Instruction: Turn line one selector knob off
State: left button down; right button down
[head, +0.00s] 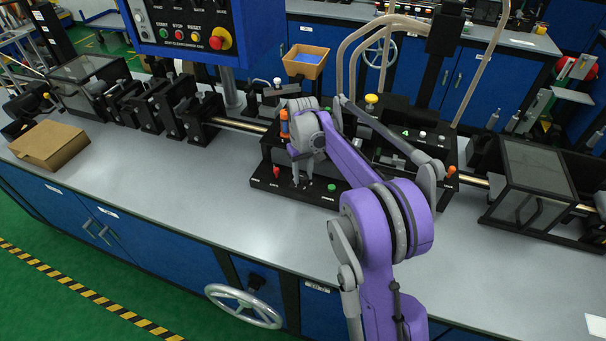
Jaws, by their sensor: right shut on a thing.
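My right gripper (303,172) points down at the black control panel (262,181) on the bench, its purple and grey arm coming in from the lower right. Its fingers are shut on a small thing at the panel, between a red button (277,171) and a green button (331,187). That thing appears to be the selector knob, but the fingers hide it, so its pointing direction cannot be told. The panel's labels are too small to read. My left gripper is not in view.
An orange cylinder (284,124) stands just left of the gripper. A control box (184,28) hangs at the upper left. A cardboard box (49,145) lies on the left of the grey bench (180,195). The bench front is mostly clear; a handwheel (243,305) is below.

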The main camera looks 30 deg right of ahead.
aim_at(303, 176)
dwell(0.5)
jog(key=c, duration=0.5)
grip_release()
jog(key=shift+r, duration=0.15)
notch_tip(303, 176, up, 11)
jog(key=shift+f+p, duration=0.2)
jog(key=shift+p, duration=0.15)
